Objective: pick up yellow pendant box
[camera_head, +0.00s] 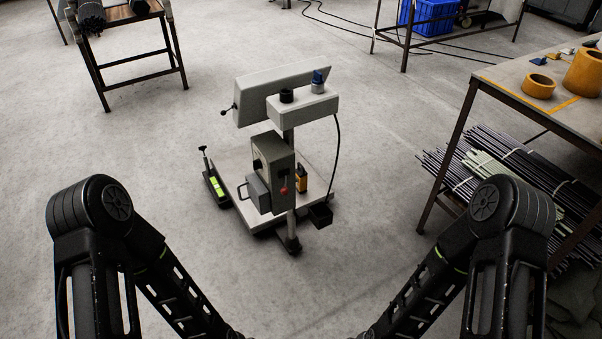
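A small yellow box with dark parts (302,179), which looks like the pendant box, stands on the low platform of the wheeled machine (230,185) in the middle of the floor. It is just right of the grey control cabinet (272,172), and its lower part is hard to make out. A black cable hangs down from the machine's upper head near it. My two arms come in from the left and right and run down to the bottom middle of the picture. Both grippers are below the edge of the view, well apart from the yellow box.
A workbench (500,80) at the right bears yellow rings (539,86), with bundled rods (500,165) on its lower shelf. A dark metal stand (128,18) is at the back left. A blue crate (430,15) sits at the back. Open concrete floor surrounds the machine.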

